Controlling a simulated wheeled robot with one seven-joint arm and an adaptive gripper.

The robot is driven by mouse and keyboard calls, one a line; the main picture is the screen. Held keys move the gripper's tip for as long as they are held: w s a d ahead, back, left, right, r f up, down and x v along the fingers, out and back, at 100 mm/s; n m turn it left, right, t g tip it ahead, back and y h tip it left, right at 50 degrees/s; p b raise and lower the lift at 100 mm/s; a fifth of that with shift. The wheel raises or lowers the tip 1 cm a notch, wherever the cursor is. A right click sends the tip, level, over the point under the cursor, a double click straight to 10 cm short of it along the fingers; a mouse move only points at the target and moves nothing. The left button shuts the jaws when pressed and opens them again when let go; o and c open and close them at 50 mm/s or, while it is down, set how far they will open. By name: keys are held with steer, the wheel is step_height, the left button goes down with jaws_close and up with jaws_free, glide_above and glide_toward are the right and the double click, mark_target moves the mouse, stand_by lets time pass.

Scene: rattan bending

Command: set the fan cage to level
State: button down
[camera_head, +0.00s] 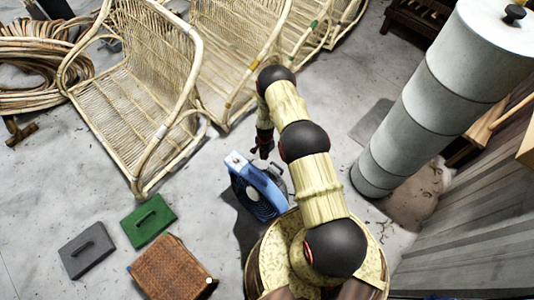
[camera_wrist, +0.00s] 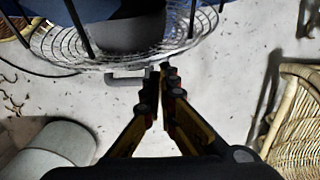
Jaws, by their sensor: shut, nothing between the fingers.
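The blue fan (camera_head: 256,192) stands on the floor just below my arm in the head view, with part of it hidden by the arm. In the wrist view the wire fan cage (camera_wrist: 70,50) fills the upper left, with a dark round hub inside. A grey bracket-like handle (camera_wrist: 112,79) shows at the cage's lower rim. My gripper (camera_wrist: 165,70) is shut and empty, its tips close to the rim and the handle's right end. I cannot tell whether they touch. In the head view my gripper (camera_head: 265,148) is small and dark beside the fan's top.
Rattan chairs (camera_head: 140,95) stand at the upper left, near a coil of rattan (camera_head: 40,62). A tall grey cylinder (camera_head: 432,105) stands at the right. A green block (camera_head: 148,219), a grey block (camera_head: 86,250) and a woven box (camera_head: 170,269) lie lower left.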

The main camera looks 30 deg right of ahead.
mark_target(257, 164)
steer(key=shift+s+a+r, duration=0.2)
steer(key=shift+a, duration=0.25)
steer(key=shift+s+a+r, duration=0.2)
steer(key=shift+a, duration=0.35)
steer(key=a+r, duration=0.1)
steer(key=s+a+r+p, duration=0.1)
steer(key=a, duration=0.1)
steer(key=shift+r, duration=0.15)
steer(key=shift+s+a+r, duration=0.15)
steer(key=shift+s+a, duration=0.1)
steer(key=shift+a, duration=0.15)
steer(key=d, duration=0.1)
steer(key=w+d, duration=0.1)
steer(key=d+b, duration=0.1)
steer(key=d, duration=0.1)
steer(key=shift+w, duration=0.25)
steer(key=s+a+r+p, duration=0.1)
steer(key=a+r+p, duration=0.2)
steer(key=r, duration=0.6)
steer(key=shift+a+r, duration=0.2)
